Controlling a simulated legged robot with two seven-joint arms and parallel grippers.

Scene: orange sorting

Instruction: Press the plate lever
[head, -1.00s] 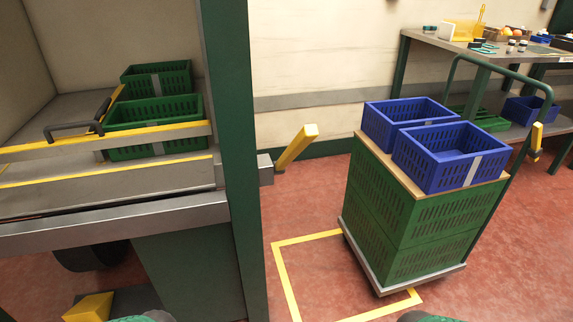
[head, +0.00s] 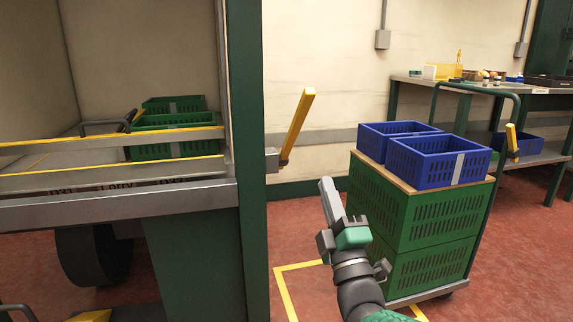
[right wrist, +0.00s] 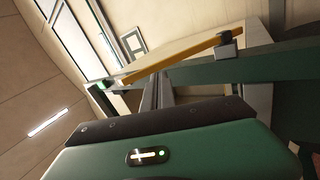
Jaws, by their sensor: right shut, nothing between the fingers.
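A yellow lever (head: 297,125) slants up and to the right from a grey bracket on the dark green post (head: 252,160) of the bay. In the right wrist view the yellow lever (right wrist: 180,60) runs slantwise beyond the fingers, with its dark pivot block at the right end. My right gripper (head: 328,188) is shut and empty. It points upward, below and to the right of the lever, apart from it in the head view. Its dark fingers (right wrist: 165,90) also show in the wrist view. My left gripper is not in view.
A cart (head: 412,222) of green crates with two blue crates on top stands close to the right of my right gripper. Green crates (head: 170,130) sit inside the bay behind yellow-edged bars. A table (head: 400,82) stands at the back right. Yellow tape marks the red floor.

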